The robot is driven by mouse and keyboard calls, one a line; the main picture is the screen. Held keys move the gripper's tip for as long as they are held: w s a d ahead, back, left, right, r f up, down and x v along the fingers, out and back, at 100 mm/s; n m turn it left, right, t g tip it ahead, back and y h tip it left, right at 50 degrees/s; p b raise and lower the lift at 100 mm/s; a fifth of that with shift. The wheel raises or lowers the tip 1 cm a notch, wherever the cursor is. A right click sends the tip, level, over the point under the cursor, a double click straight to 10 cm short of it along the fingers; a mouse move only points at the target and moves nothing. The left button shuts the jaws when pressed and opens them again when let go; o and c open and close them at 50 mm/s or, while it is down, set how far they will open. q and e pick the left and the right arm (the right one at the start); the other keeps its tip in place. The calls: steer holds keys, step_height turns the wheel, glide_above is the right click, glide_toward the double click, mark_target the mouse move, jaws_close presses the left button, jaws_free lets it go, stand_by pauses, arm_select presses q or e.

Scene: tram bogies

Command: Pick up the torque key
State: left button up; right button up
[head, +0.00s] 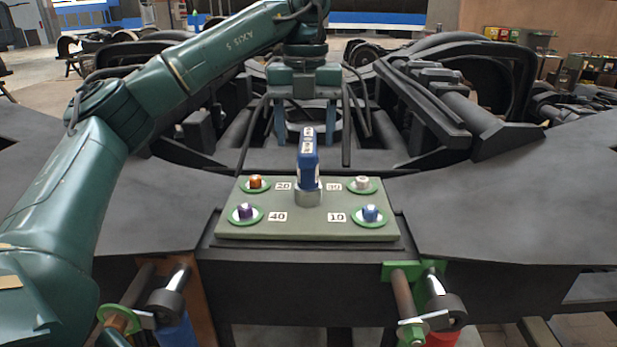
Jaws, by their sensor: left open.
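The torque key (308,172) is a blue upright piece with white labels on its top and a grey metal socket at its foot. It stands in the middle of a green-grey plate (310,228). My left gripper (307,141) comes down from above, its two blue-grey fingers apart. In the picture the key's upper part shows between the fingers, with a gap on each side. I cannot tell whether the fingers are level with the key or behind it. My right gripper is out of view.
Around the key are orange (256,182), white (362,182), purple (245,211) and blue (370,213) bolt heads on green rings, with labels 20, 30, 40 and 10. Dark bogie frame (500,195) lies on both sides. Metal rods (404,295) hang below the plate.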

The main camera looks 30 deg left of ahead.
mark_target(308, 160)
arm_select(q)
steer(key=shift+s+d+f, duration=0.1)
steer(key=shift+d+f, duration=0.1)
steer(key=shift+f, duration=1.25)
steer(key=shift+s+d+f, duration=0.1)
steer(key=shift+d+f, duration=0.05)
steer(key=shift+f, duration=1.25)
steer(key=shift+c, duration=0.5)
steer(key=shift+w, duration=0.1)
jaws_close()
steer(key=shift+r, duration=0.1)
